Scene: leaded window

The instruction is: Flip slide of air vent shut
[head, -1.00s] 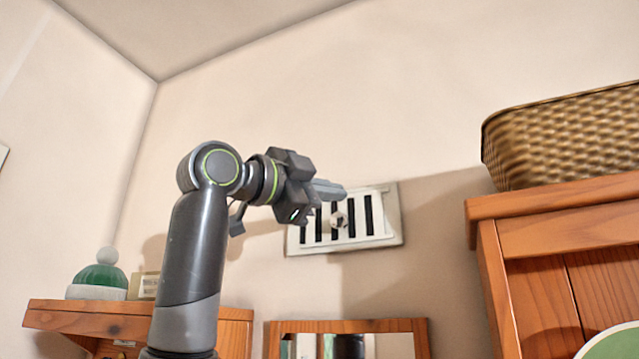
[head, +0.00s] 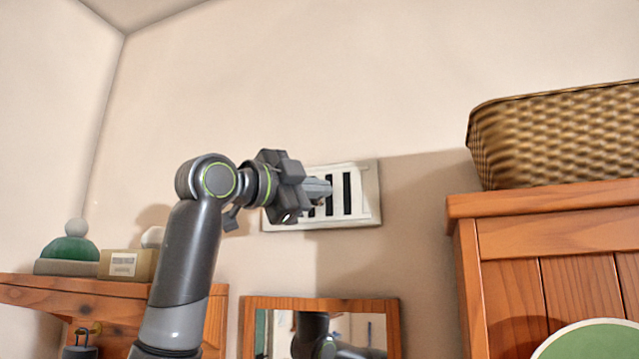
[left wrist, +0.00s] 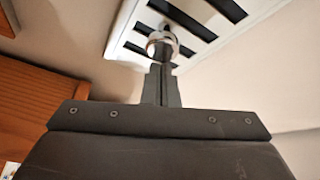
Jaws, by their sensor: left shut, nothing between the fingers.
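The air vent (head: 372,192) is a white slotted plate on a beige frame on the wall, with dark slots showing between its bars. It also shows in the left wrist view (left wrist: 228,34), where a round shiny knob (left wrist: 162,43) stands out from the slide. My left gripper (head: 326,190) is shut and empty in front of the vent, hiding its left part and the knob in the head view. In the left wrist view the closed fingertips (left wrist: 162,72) are right at the knob; I cannot tell whether they touch it. My right gripper is not in view.
A wooden cabinet (head: 520,235) with a wicker basket (head: 555,135) on top stands at the right. A wood-framed mirror (head: 320,305) is below the vent.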

